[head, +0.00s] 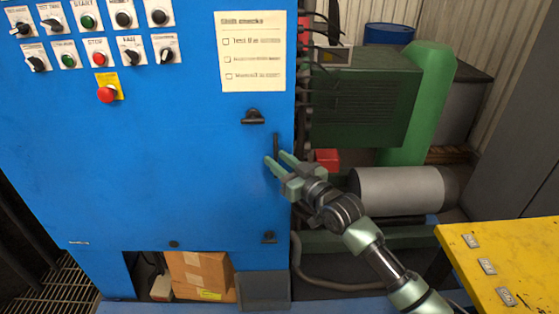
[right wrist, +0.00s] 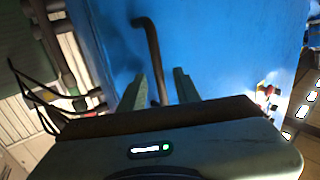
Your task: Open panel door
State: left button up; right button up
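The blue panel door (head: 180,170) is closed flat on the front of the cabinet. A thin dark bar handle (head: 276,144) stands upright near its right edge. My right gripper (head: 274,158) reaches in from the lower right, its fingertips at the lower part of the handle. In the right wrist view the handle (right wrist: 151,48) comes down between the two spread fingers (right wrist: 167,82), with visible space on its right side. Whether a finger touches it I cannot tell. The handle's lower end is hidden by the gripper body. My left gripper is not in view.
Switches and a red stop button (head: 107,94) sit at upper left. A checklist sheet (head: 251,50) and a black latch (head: 253,117) are above the handle. A grey cylinder (head: 398,190) lies behind my arm. A yellow surface (head: 500,262) is at lower right, a cardboard box (head: 203,272) below.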

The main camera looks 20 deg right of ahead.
grip_shut()
dwell(1.4)
